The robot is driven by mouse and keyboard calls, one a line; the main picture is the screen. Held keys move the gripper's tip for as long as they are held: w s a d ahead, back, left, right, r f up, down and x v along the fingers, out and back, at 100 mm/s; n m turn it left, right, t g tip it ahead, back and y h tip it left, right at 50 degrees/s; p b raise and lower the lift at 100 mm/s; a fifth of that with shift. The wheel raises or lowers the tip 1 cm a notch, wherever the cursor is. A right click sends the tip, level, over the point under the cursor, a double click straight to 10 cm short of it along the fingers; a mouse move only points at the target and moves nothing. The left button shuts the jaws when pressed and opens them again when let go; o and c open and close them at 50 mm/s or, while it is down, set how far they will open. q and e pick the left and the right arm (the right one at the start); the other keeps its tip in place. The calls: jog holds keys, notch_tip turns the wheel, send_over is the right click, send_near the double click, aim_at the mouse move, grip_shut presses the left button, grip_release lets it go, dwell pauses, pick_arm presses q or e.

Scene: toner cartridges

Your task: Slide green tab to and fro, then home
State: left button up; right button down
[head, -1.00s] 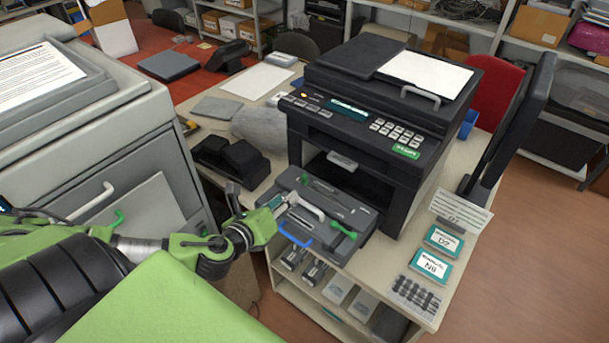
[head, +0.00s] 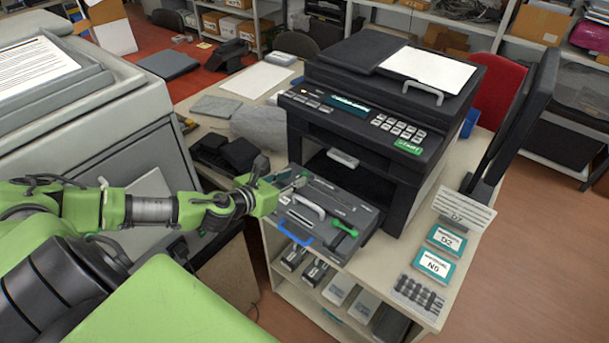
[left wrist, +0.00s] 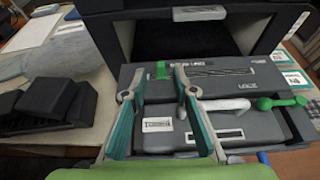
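The dark grey drawer unit (head: 325,205) sticks out from the front of the black printer. Its small green tab (left wrist: 162,70) stands at the back left of the unit's top in the left wrist view. My left gripper (head: 295,182) is over the left part of the unit. In the left wrist view my left gripper's two teal fingers (left wrist: 158,80) are spread, with the tab showing in the gap between their tips. A gap shows on both sides of the tab. In the head view the gripper hides the tab. My right gripper is in neither view.
A white handle (head: 309,208), a green lever (head: 345,228) and a blue handle (head: 296,236) sit on the unit near the gripper. The black printer (head: 390,120) rises behind. A black device (head: 238,154) lies on the left. Labelled teal boxes (head: 446,240) lie on the right.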

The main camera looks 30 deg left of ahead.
aim_at(303, 174)
pick_arm(q)
jog(key=shift+b+x, duration=0.35)
jog(key=shift+x, duration=2.85)
jog(key=shift+d, duration=0.1)
grip_shut()
